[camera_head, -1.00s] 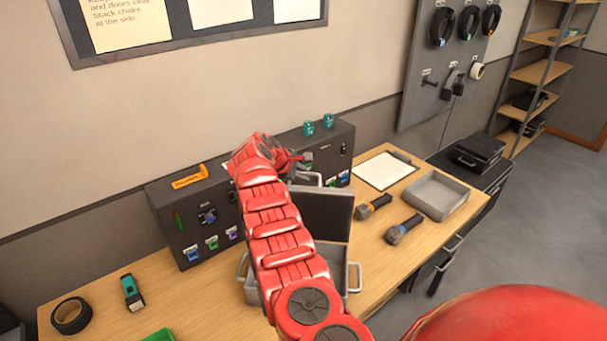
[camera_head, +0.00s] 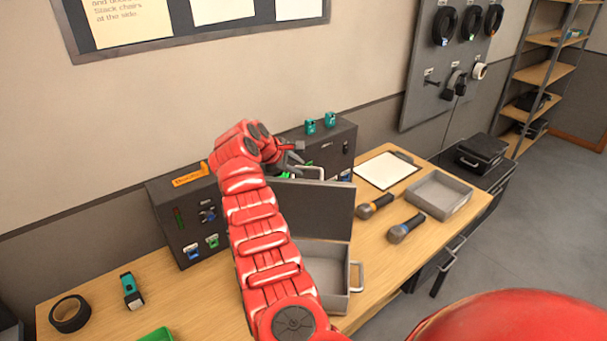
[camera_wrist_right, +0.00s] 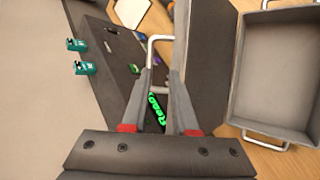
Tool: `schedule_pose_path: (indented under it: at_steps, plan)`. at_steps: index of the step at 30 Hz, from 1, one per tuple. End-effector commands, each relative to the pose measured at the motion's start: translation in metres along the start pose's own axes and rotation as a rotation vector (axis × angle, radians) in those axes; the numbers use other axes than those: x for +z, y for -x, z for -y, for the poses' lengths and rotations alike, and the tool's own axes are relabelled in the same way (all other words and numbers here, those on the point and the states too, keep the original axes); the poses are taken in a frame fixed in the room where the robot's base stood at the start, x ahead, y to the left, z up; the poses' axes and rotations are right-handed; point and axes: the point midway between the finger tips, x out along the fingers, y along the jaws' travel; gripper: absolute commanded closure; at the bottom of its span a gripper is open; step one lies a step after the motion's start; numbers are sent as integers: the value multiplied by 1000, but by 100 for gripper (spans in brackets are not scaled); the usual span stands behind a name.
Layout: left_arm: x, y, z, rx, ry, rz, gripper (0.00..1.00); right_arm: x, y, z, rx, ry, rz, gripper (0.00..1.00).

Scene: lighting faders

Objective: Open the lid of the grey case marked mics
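The grey case (camera_head: 338,300) stands on the wooden table with its dark lid (camera_head: 318,207) raised to roughly upright. Its empty tray shows. No mics marking is readable. In the right wrist view, the lid (camera_wrist_right: 208,60) is right of my fingers and the tray (camera_wrist_right: 275,75) is further right. My right gripper (camera_head: 296,155) is at the lid's top edge, by a pale handle (camera_head: 310,171). In the wrist view, my right fingers (camera_wrist_right: 161,80) are apart, with the handle (camera_wrist_right: 160,38) at their tips; contact is unclear. My left gripper is not in view.
A dark panel box (camera_head: 180,225) stands behind the case against the wall. Right of the case are two microphones (camera_head: 405,228), a clipboard (camera_head: 385,170) and a grey tray (camera_head: 440,193). Black tape (camera_head: 70,314) and a teal device (camera_head: 131,291) lie left.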

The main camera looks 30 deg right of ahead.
Motion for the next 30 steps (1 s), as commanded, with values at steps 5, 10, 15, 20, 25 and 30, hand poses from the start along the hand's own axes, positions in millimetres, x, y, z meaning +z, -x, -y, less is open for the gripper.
schedule_pose_path:
  at_steps: [5, 10, 15, 20, 25, 30]
  plan:
    - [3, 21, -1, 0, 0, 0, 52, -3, 46, 3, 2, 1, -5, 73]
    - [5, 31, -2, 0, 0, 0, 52, -2, 86, 2, 0, -1, -3, 73]
    - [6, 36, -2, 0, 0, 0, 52, -1, 110, 2, 0, 1, -2, 73]
    - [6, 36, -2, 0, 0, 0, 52, 0, 117, 2, -3, 2, 1, 73]
    - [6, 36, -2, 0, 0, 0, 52, 0, 118, 1, -2, 2, 1, 73]
    - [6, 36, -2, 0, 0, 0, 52, -2, 116, 0, 9, 1, -3, 94]
